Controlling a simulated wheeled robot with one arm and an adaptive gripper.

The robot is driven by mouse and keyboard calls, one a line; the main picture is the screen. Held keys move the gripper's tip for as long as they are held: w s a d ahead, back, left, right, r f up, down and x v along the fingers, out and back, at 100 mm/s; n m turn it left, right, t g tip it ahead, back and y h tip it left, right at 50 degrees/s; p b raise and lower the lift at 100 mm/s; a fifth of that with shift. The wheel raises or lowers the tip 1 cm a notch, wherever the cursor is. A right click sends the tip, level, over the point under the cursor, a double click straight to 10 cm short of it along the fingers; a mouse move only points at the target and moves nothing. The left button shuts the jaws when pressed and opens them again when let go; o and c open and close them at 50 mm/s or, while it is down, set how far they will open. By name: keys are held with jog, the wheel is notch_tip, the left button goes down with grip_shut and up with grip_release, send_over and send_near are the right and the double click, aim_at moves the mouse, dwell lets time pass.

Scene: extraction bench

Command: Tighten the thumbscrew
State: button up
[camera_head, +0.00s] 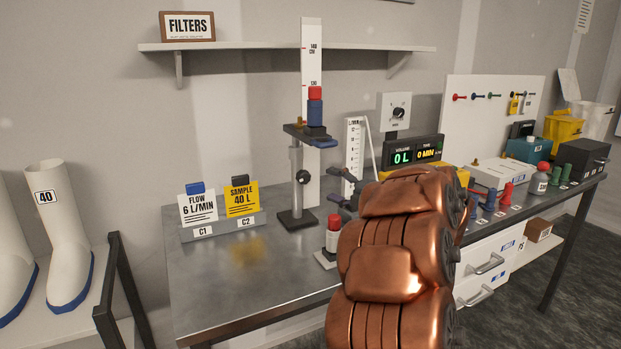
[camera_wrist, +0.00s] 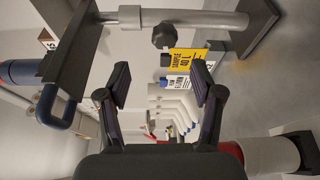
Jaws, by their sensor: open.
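The thumbscrew (camera_head: 303,176) is a black lobed knob on the upright post of a metal stand (camera_head: 297,217), below a dark platform (camera_head: 296,129). In the wrist view the picture lies sideways. The thumbscrew (camera_wrist: 165,36) shows at the top there, on the pale post (camera_wrist: 205,20). My gripper (camera_head: 338,186) is to the right of the post in the head view, roughly at the knob's height. In the wrist view my gripper (camera_wrist: 160,72) has its two fingers wide apart with nothing between them. The knob is beyond the fingertips, apart from them.
A blue and red cylinder (camera_head: 315,108) sits on the platform. A red-topped white cylinder (camera_head: 332,238) stands close under my gripper. Sample and flow cards (camera_head: 242,199) stand left of the stand. A tall scale (camera_head: 354,150) stands behind. The bench's front left (camera_head: 230,290) is clear.

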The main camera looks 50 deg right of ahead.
aim_at(306, 178)
jog(key=shift+w+a+f+n+g+h+p, duration=0.15)
jog(key=shift+w+n+g+p, duration=0.35)
jog(key=shift+w+n, duration=1)
jog(key=shift+w+f+n+g+h+p, duration=0.1)
jog(key=shift+w+n+g+h+p, duration=0.25)
jog(key=shift+w+n, duration=1.2)
jog(key=shift+w+a+f+n+g+h+p, duration=0.15)
jog(key=shift+w+n+g+p, duration=0.45)
jog(key=shift+w, duration=1.8)
jog(key=shift+d, duration=0.1)
jog(key=c, duration=1.2)
jog(key=shift+o, duration=0.2)
